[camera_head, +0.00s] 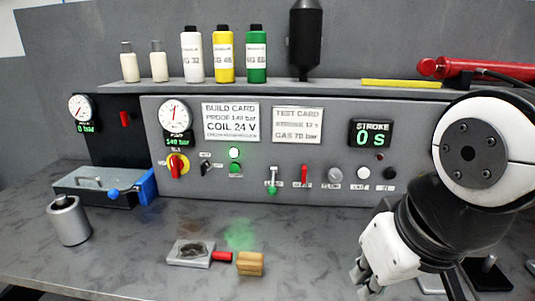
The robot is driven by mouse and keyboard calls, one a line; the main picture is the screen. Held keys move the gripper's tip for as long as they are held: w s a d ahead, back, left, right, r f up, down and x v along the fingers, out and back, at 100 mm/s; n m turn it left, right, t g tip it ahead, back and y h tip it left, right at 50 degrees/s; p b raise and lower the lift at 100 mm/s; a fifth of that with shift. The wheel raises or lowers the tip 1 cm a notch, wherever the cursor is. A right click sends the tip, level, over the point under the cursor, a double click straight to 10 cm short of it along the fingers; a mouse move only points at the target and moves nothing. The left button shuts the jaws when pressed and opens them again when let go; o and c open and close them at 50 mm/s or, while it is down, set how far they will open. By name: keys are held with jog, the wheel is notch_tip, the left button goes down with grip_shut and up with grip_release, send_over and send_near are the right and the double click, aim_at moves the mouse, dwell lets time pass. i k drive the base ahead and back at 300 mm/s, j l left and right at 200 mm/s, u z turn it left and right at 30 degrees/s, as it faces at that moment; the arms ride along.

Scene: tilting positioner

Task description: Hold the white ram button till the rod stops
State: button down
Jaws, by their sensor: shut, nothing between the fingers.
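A white round button (363,172) sits low on the right part of the grey panel (300,160), left of a black button (389,173). I cannot read its label. My gripper (366,285) is at the lower right, above the bench front, pointing down. It is shut and empty, well below and apart from the white button. I cannot make out the rod for certain; my arm hides the panel's right end.
Red and green levers (272,184) and knobs line the panel left of the button. Bottles (193,55) stand on the shelf. The bench below the button is clear.

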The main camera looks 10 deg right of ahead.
aim_at(363, 173)
jog(key=i+j, duration=0.15)
jog(key=j, duration=0.15)
jog(key=i+j, duration=0.1)
jog(key=j, duration=0.2)
jog(key=i+j+z, duration=0.1)
jog(key=j, duration=0.2)
jog(key=i+j, duration=0.15)
jog(key=j, duration=0.15)
